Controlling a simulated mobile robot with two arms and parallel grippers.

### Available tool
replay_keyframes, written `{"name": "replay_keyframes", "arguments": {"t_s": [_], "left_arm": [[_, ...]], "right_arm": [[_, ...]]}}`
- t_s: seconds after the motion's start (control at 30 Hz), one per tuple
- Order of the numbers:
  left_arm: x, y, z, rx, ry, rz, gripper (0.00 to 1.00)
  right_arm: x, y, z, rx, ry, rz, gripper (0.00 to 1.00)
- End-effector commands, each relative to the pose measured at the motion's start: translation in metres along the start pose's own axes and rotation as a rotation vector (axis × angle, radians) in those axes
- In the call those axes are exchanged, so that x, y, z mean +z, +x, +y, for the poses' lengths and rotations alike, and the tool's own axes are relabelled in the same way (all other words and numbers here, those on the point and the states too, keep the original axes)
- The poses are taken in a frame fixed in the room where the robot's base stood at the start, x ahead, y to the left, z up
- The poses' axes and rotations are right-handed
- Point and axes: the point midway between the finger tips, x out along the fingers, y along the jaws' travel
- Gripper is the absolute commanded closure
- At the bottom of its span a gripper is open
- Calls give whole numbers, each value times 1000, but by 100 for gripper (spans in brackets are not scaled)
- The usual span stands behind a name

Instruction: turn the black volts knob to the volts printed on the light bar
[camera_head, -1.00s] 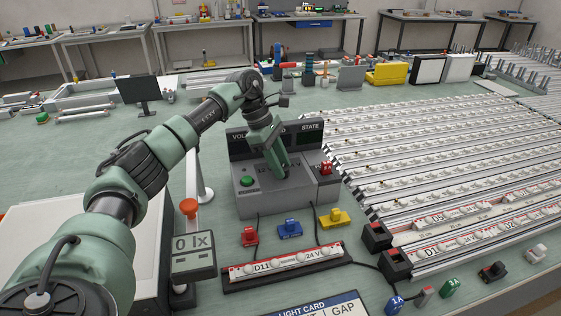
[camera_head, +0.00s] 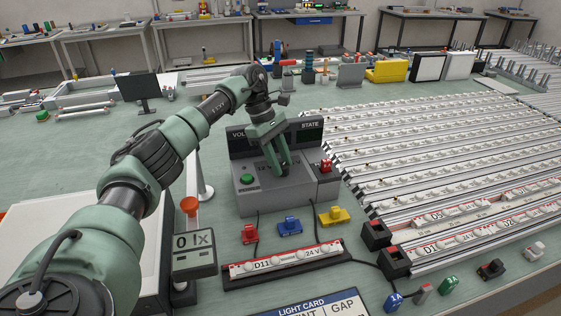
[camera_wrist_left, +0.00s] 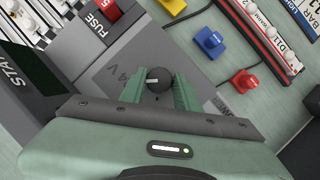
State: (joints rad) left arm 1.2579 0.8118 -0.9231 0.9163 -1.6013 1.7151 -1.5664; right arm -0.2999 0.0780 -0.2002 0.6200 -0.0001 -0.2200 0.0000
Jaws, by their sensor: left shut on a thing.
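The grey power box (camera_head: 256,199) stands on the bench with its dark display panel behind, partly hidden by my left arm. The black volts knob (camera_wrist_left: 158,80) shows in the left wrist view between the green fingers of my left gripper (camera_wrist_left: 160,92), which is shut on it. A white pointer mark shows on the knob, and "24 V" is printed on the box near it. In the head view my left gripper (camera_head: 278,170) points down on the box and hides the knob. The light bar (camera_head: 285,262) lies in front, printed "D11" and "24 V". My right gripper is not in view.
A green button (camera_head: 247,179) is on the box, and a red fuse switch (camera_head: 326,165) is at its right. Red (camera_head: 249,233), blue (camera_head: 290,226) and yellow (camera_head: 334,215) plugs lie before the box. Rows of light bars fill the right side.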

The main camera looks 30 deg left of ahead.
Motion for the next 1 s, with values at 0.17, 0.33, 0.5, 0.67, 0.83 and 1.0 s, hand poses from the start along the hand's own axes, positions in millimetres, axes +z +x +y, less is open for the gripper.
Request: {"name": "replay_keyframes", "arguments": {"t_s": [0.17,0.33,0.5,0.67,0.83,1.0], "left_arm": [[1,-2,1,6,3,0,47],[0,-1,1,3,1,0,47],[0,-5,1,4,1,0,47],[0,-27,1,7,1,0,47],[0,-57,2,8,1,-1,47],[0,-75,1,5,2,-1,47]], "right_arm": [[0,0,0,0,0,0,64],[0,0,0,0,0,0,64],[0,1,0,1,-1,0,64],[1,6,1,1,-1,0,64],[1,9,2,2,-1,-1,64],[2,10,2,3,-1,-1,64]]}}
